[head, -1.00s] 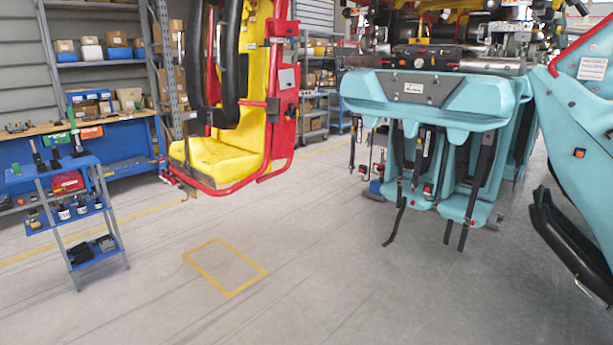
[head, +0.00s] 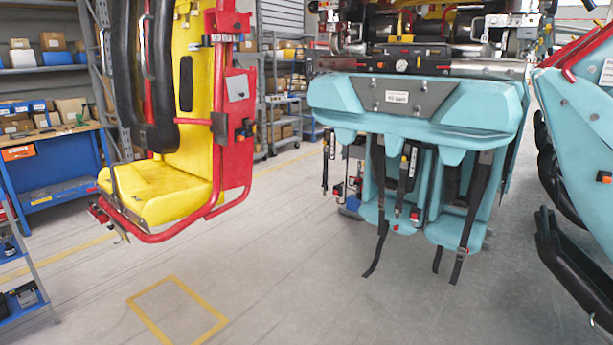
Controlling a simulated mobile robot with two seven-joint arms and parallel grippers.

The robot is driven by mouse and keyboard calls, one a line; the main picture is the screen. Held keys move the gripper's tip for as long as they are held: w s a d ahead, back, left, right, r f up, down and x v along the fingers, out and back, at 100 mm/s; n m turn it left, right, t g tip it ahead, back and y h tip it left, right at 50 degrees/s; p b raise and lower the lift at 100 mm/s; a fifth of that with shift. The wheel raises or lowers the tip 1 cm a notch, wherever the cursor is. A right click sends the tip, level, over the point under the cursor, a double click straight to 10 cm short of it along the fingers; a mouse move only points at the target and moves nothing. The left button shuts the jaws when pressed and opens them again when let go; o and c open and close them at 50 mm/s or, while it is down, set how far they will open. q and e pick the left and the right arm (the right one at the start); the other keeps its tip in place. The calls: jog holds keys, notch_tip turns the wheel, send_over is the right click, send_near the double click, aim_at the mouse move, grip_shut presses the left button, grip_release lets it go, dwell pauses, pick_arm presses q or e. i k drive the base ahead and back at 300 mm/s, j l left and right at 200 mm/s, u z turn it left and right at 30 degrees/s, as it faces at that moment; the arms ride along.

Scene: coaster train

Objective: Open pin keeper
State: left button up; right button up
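I cannot pick out a pin keeper with certainty at this distance. A teal coaster car (head: 470,105) hangs at the right, with a grey plate (head: 396,97) on its front. Metal couplings and a round gauge (head: 401,66) sit along the bar above it. A yellow seat (head: 165,190) in a red frame (head: 238,130) hangs at the left, with small latch-like fittings on its side. Neither of my grippers is in view.
A blue workbench (head: 60,190) and shelves stand at the left. A blue cart (head: 22,305) is cut off at the left edge. Teal panels with black pads (head: 570,260) stand at the right. The middle floor, with a yellow taped rectangle (head: 178,310), is clear.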

aim_at(229, 21)
jog(key=i+l+u, duration=0.1)
jog(key=i, duration=1.2)
jog(key=i+l+u, duration=0.15)
jog(key=i+u, duration=0.35)
jog(key=i+l+u, duration=0.95)
jog(key=i+l, duration=0.1)
